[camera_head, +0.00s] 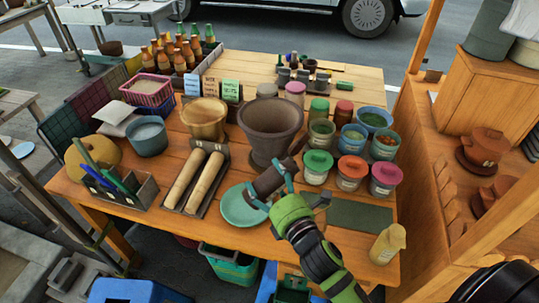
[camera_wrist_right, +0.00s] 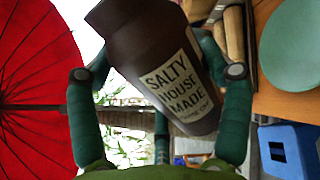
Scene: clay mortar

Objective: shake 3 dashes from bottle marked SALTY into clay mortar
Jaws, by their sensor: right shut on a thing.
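The clay mortar (camera_head: 270,118) is a wide dark brown bowl standing near the middle of the wooden table. My right gripper (camera_head: 272,190) is shut around a dark brown bottle (camera_head: 268,181), just in front of the mortar and above the pale green plate. The bottle is tilted. In the right wrist view, the bottle (camera_wrist_right: 160,70) sits between both fingers, and its cream label reads "SALTY HOUSE MADE". Its top end is cut off there, so I cannot see the opening. My left gripper is not in view.
The green plate (camera_head: 236,212) lies below the bottle. Rolling pins in a tray (camera_head: 171,201) lie left. Lidded jars, including a green-lidded one (camera_head: 318,162), crowd the right.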

